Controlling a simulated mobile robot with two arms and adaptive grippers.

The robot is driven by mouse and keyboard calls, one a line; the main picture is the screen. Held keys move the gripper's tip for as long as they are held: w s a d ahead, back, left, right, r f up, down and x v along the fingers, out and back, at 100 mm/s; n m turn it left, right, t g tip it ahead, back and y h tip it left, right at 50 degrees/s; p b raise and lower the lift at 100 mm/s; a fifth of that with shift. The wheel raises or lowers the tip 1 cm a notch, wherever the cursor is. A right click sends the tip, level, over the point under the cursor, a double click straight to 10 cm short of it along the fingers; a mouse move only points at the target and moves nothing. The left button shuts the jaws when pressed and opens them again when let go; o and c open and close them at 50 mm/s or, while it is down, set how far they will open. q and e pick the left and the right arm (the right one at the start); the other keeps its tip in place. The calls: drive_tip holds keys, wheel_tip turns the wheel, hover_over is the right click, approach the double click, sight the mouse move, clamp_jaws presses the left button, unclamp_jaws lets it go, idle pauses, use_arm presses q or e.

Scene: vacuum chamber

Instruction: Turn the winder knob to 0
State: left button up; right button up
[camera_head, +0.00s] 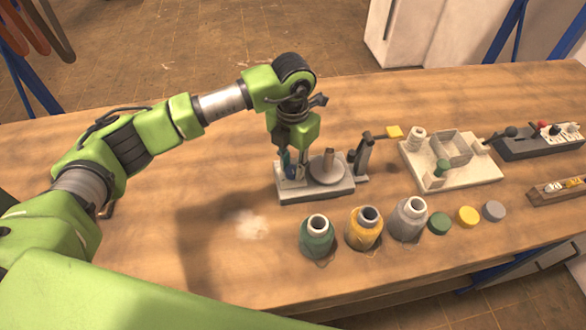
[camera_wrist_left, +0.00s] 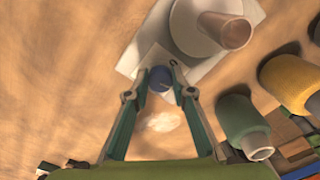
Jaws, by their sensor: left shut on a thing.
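The winder (camera_head: 318,189) is a pale base on the wooden bench, with a round disc and an upright brown post (camera_head: 328,163) on it. The winder base also shows in the left wrist view (camera_wrist_left: 143,50). The winder knob (camera_wrist_left: 160,79) is a small round blue knob at the base's near end. My left gripper (camera_head: 289,170) points down over the left part of the winder. In the left wrist view its fingertips (camera_wrist_left: 160,80) are closed on both sides of the knob. I cannot read any mark or number on the knob. My right gripper is not in view.
Green (camera_head: 317,238), yellow (camera_head: 364,229) and grey (camera_head: 408,220) spools stand in front of the winder, with several round caps to their right. A dark upright stand (camera_head: 362,157) is close at the winder's right. A pale tray (camera_head: 452,160) stands farther right. The bench left of the winder is clear.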

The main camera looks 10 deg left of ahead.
sight(291, 168)
use_arm(q)
drive_tip(key=n+b, duration=0.2)
drive_tip(key=n, duration=0.4)
drive_tip(key=shift+w+a+b, duration=0.1)
drive_tip(key=shift+b, duration=0.25)
drive_tip(key=n+b, duration=0.1)
drive_tip(key=n, duration=0.3)
drive_tip(key=shift+n, duration=0.3)
drive_tip(key=shift+a+r+n+b, duration=0.1)
drive_tip(key=shift+n+b, duration=0.25)
drive_tip(key=shift+n, duration=0.65)
drive_tip(key=o, duration=1)
drive_tip(key=shift+o, duration=0.5)
wheel_tip(291, 168, up, 12)
